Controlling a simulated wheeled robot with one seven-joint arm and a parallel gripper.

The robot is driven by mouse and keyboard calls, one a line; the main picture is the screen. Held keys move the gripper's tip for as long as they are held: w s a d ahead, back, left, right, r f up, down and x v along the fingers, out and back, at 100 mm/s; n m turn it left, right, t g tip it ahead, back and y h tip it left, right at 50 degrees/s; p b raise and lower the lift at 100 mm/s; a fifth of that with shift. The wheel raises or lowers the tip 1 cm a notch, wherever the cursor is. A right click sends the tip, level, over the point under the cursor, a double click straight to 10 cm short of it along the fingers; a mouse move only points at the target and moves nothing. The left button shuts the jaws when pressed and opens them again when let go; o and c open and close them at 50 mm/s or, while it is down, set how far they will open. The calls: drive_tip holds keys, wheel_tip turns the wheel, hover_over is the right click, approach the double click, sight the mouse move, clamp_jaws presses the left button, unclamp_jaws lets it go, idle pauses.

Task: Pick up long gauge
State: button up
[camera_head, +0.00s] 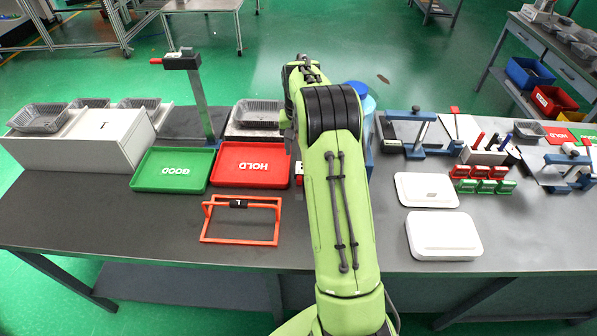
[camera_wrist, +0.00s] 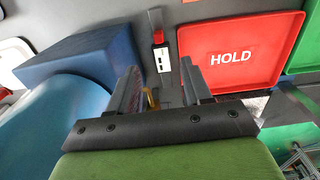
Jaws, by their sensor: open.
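An orange rectangular frame gauge (camera_head: 243,240) with a black grip on its top bar, bearing a white mark that looks like an L, stands on the dark bench in front of the red tray in the head view. I take it as the long gauge; it is not visible in the wrist view. My gripper (camera_wrist: 158,85) is open, its two grey fingers apart, above the bench beside the red HOLD tray. My own arm hides it in the head view. A small yellow thing (camera_wrist: 152,98) shows between the fingers; what it is I cannot tell.
The red HOLD tray (camera_head: 219,173) and green GOOD tray (camera_head: 140,181) lie behind the gauge. A blue block (camera_wrist: 80,55) and light blue cylinder (camera_wrist: 60,115) are beside my gripper. A post stand (camera_head: 196,95) rises behind the trays. Bench left of the gauge is clear.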

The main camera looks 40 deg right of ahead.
sight(299, 176)
wheel_tip(299, 176, down, 15)
drive_tip(key=shift+d+f+b, duration=0.1)
drive_tip(key=shift+b, duration=0.6)
drive_tip(key=shift+s, duration=0.1)
clamp_jaws()
